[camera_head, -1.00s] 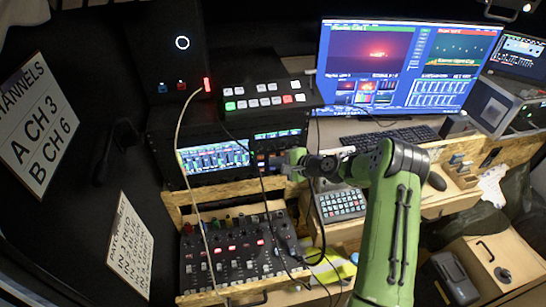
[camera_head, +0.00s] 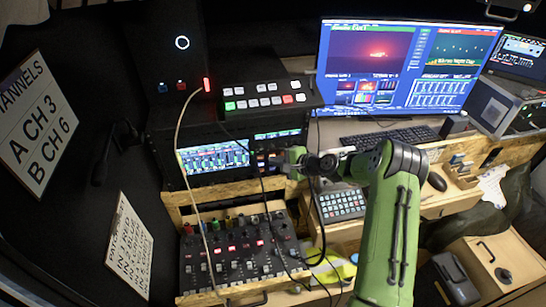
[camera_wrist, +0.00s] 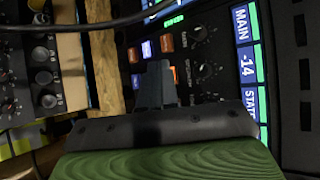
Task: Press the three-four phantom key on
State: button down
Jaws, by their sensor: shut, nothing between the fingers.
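My gripper (camera_head: 292,161) is in front of the rack unit's small key panel (camera_head: 266,162), just right of the meter screen. In the wrist view its dark fingers (camera_wrist: 158,84) are shut with nothing between them, and point at the panel. A further orange key is partly hidden behind the fingers. The key labels are too small to read, so I cannot tell which is the three-four phantom key, or whether the fingers touch a key.
Knobs (camera_wrist: 205,70) and a meter strip (camera_wrist: 245,60) lie right of the keys in the wrist view. Dark cables hang close to my gripper. A fader mixer (camera_head: 235,255) stands below, a button switcher (camera_head: 265,100) above, and a keypad (camera_head: 342,204) to the right.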

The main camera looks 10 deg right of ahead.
jog(key=s, duration=0.7)
jog(key=shift+s+b, duration=0.15)
jog(key=shift+b, duration=0.25)
dwell(0.3)
jog(key=s+a+r+n+g+h, duration=0.45)
jog(key=s+r+n, duration=0.55)
jog(key=s+r, duration=0.3)
jog(key=s+d+r+n+h, duration=0.1)
jog(key=s+d+r+h, duration=0.1)
jog(key=s, duration=0.8)
jog(key=s+d+r+n+h, duration=0.1)
jog(key=s+r, duration=0.3)
jog(key=s, duration=0.6)
jog(key=shift+s+d+n+h, duration=0.3)
jog(key=shift+d+n+h, duration=0.15)
jog(key=shift+n, duration=0.35)
